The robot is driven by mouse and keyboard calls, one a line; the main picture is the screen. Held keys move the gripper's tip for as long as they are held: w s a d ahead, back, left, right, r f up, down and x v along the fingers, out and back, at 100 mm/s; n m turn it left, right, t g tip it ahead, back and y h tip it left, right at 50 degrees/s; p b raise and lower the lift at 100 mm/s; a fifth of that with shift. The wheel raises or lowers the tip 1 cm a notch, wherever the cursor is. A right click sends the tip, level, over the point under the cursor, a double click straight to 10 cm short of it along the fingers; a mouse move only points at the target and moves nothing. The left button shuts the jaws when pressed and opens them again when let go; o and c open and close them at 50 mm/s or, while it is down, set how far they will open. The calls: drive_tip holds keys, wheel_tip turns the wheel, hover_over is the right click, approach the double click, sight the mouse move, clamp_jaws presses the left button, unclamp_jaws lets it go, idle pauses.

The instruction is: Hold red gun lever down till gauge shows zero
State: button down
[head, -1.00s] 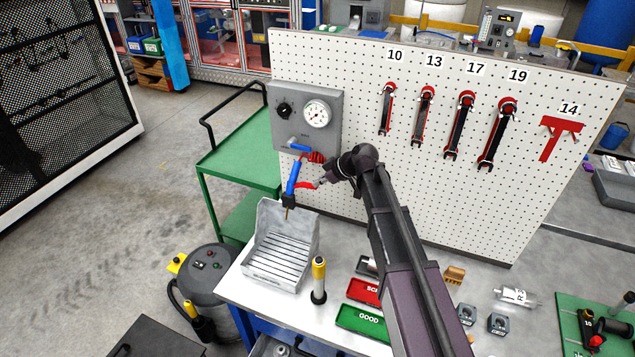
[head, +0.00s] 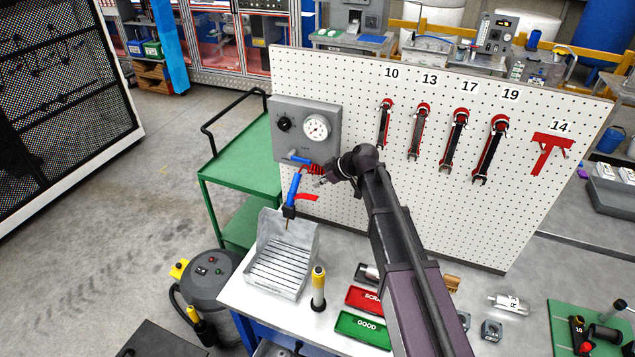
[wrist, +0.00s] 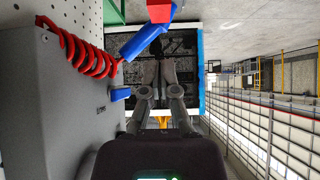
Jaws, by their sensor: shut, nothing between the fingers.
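The blue air gun (head: 294,186) hangs nose down in front of the pegboard, with its red lever (head: 307,197) sticking out to the right. In the wrist view the gun (wrist: 147,41) and red lever (wrist: 160,11) are at the top edge. My gripper (head: 322,182) is shut and empty, just above and right of the lever, apparently apart from it. Its closed fingers also show in the wrist view (wrist: 165,66), below the lever. The round white gauge (head: 315,127) is on the grey panel above; its needle is too small to read.
A coiled red hose (head: 314,169) and a blue handle (head: 299,160) are close to my gripper. The grey panel (head: 290,146) is on the pegboard (head: 400,185). A slatted metal bin (head: 278,270) stands below the gun. Wrenches hang to the right.

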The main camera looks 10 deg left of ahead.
drive_tip(key=w+p+v, duration=0.1)
drive_tip(key=p+v, duration=0.5)
drive_tip(key=v, duration=0.2)
drive_tip(key=shift+s+r, duration=0.5)
drive_tip(key=shift+r, duration=0.1)
drive_tip(key=s+d+f+m+h+b, duration=0.3)
drive_tip(key=s+d+f+m+b, duration=0.2)
drive_tip(key=d+f, duration=0.3)
drive_tip(key=s+d+f+m+g+h+b, duration=0.1)
drive_tip(key=s+d+f+m+h+b, duration=0.2)
drive_tip(key=d, duration=0.8)
drive_tip(key=s+d+f+m+h+b, duration=0.2)
drive_tip(key=s+d+f+m+b, duration=0.6)
drive_tip(key=f, duration=0.5)
drive_tip(key=s+d+b, duration=0.2)
drive_tip(key=s, duration=0.1)
drive_tip(key=shift+s+d+f+h+b, duration=0.2)
drive_tip(key=shift+h+b, duration=0.15)
drive_tip(key=shift+h, duration=0.05)
